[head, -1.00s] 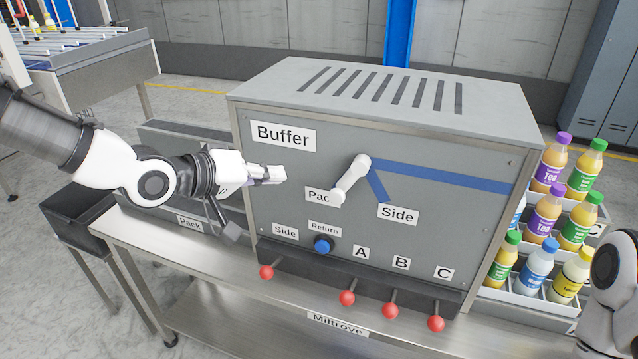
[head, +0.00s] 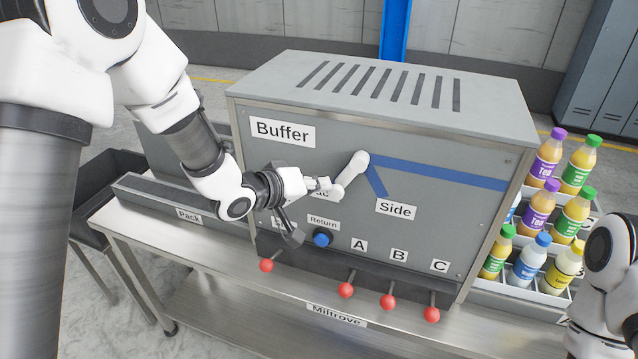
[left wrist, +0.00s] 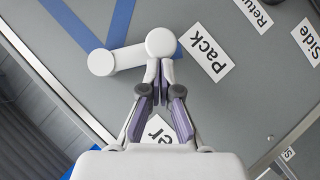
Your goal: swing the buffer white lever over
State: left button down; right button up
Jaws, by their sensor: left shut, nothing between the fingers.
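The white lever (head: 351,173) is on the front of the grey Buffer machine (head: 440,225). Its round pivot is at the upper right, where two blue bands meet, and its free end points down-left over the "Pack" label. My left gripper (head: 329,186) is shut and empty, with its tips at the lever's free end, partly covering that label. In the left wrist view, the closed fingertips (left wrist: 159,66) are right beside the lever's (left wrist: 130,55) round free end; whether they touch it I cannot tell. The "Side" label (head: 396,208) is right of the lever. My right gripper is out of view.
Below the lever are a blue Return button (head: 322,239) and several red-knobbed levers (head: 346,290). A rack of bottles (head: 530,262) stands right of the machine. A steel bench (head: 200,255) supports the machine. The panel right of the lever is clear.

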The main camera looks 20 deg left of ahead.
pick_arm(q)
jog(key=shift+d+f+n+h, duration=0.2)
jog(key=shift+f+n+h, duration=0.2)
jog(key=shift+f, duration=0.05)
dwell(0.5)
jog(key=shift+d+f+n+t+h+b, duration=0.4)
jog(key=shift+f+n+h+b, duration=0.1)
jog(key=shift+f+h, duration=0.1)
jog(key=shift+s+d+f+n+t+h+b, duration=0.1)
jog(key=shift+d+f+n+t+h+b, duration=0.2)
jog(key=shift+d+n+t+h+b, duration=0.4)
jog(key=shift+w+d+f+n+t+h+b, duration=0.1)
jog(key=shift+d+f+n+t+h+b, duration=0.25)
jog(key=shift+d+n+b, duration=0.65)
jog(key=shift+s+d+f+n+t+h+b, duration=0.1)
jog(key=shift+d+f+n+t+h+b, duration=0.3)
jog(key=shift+d+n, duration=0.65)
jog(key=shift+r, duration=0.1)
